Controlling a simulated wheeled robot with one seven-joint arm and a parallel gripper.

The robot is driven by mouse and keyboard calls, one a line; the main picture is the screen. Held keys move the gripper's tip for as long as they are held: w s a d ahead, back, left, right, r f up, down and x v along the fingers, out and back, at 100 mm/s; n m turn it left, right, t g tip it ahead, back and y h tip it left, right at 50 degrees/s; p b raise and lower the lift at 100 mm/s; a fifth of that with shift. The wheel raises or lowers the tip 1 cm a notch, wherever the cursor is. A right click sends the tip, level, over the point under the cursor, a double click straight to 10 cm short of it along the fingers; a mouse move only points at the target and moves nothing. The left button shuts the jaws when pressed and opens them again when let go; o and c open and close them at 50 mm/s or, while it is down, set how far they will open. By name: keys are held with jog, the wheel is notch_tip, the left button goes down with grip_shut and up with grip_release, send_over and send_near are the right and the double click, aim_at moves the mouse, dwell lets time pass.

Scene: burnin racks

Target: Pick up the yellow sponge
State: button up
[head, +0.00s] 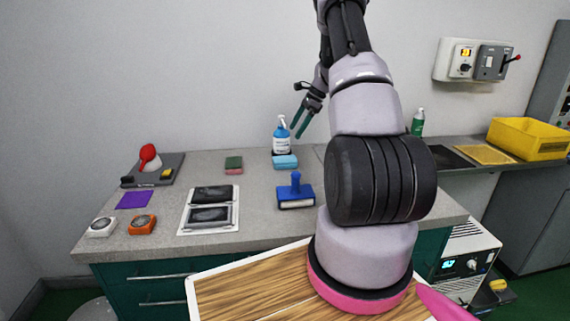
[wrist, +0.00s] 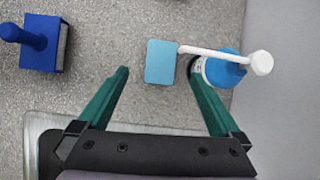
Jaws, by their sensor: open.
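My gripper (head: 299,130) is open and empty, above the back of the grey counter. In the wrist view its two green fingers (wrist: 159,76) are spread, with a light blue sponge-like block (wrist: 160,62) between and beyond the tips. That block (head: 285,162) lies flat in front of the blue pump bottle in the head view. I see no clearly yellow sponge. A block with a dark green top and pink lower layer (head: 233,165) lies to its left. A small yellow-and-dark item (head: 497,286) sits low at the right; I cannot tell what it is.
The blue pump bottle (head: 282,136) stands close to the block; its white spout (wrist: 215,55) reaches toward it in the wrist view. A blue stamp-like tool (head: 296,193) stands nearer the front. A framed tray (head: 210,208) lies left. A yellow bin (head: 528,138) stands far right.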

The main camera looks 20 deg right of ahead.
aim_at(286, 158)
jog(key=shift+m, duration=0.4)
jog(key=f, duration=0.5)
jog(key=w+f, duration=0.1)
jog(key=f, duration=0.1)
jog(key=shift+a+f, duration=0.25)
jog(key=shift+a, duration=0.05)
jog(key=shift+x, duration=3.15)
jog(key=c, duration=1.3)
jog(key=shift+r, duration=0.15)
